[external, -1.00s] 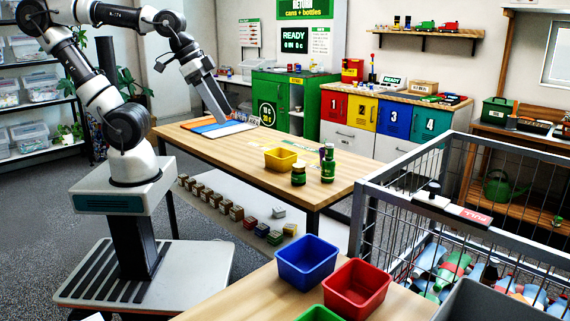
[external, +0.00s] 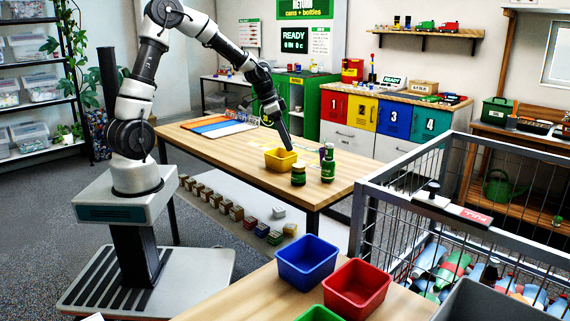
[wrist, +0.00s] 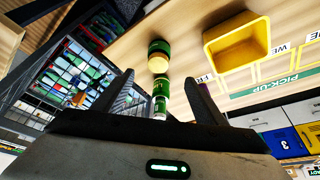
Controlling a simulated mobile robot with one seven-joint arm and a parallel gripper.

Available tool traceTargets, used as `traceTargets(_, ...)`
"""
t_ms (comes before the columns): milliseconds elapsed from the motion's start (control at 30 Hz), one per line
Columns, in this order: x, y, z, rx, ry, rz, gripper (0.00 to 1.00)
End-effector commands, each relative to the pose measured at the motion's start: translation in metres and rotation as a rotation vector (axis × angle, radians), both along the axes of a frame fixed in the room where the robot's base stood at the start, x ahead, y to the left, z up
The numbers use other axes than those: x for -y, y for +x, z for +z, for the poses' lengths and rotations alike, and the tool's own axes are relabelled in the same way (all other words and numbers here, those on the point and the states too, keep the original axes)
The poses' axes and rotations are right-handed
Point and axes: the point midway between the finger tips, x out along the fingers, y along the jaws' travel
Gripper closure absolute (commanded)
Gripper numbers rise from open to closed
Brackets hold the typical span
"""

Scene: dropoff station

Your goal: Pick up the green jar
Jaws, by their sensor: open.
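The green jar (external: 298,174) stands upright on the wooden table, a short squat jar with a pale lid. In the wrist view the jar (wrist: 158,52) shows beyond and between my fingers, its lid toward the camera. A taller green bottle (external: 328,165) stands just right of it; in the wrist view the bottle (wrist: 161,92) is nearer, between the fingers. In the wrist view my gripper (wrist: 158,92) is open with nothing held.
The yellow bin sits close to the jar. The wooden table (external: 232,157) is mostly clear toward its left front. A wire cage (external: 455,200) of bottles stands at the right. Blue (external: 306,262) and red (external: 357,287) bins stand on a nearer table.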

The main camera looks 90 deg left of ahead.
Motion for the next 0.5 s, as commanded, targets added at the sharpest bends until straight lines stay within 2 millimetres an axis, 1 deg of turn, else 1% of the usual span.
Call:
traceTargets(33, 0.001, 0.004, -0.013, -0.003, -0.003, -0.002, 0.35)
traceTargets(200, 0.001, 0.018, -0.047, -0.003, -0.004, -0.002, 0.35)
traceTargets(333, 0.000, 0.026, -0.065, -0.002, -0.001, 0.000, 0.35)
traceTargets(500, -0.001, 0.030, -0.074, -0.001, 0.000, -0.001, 0.35)
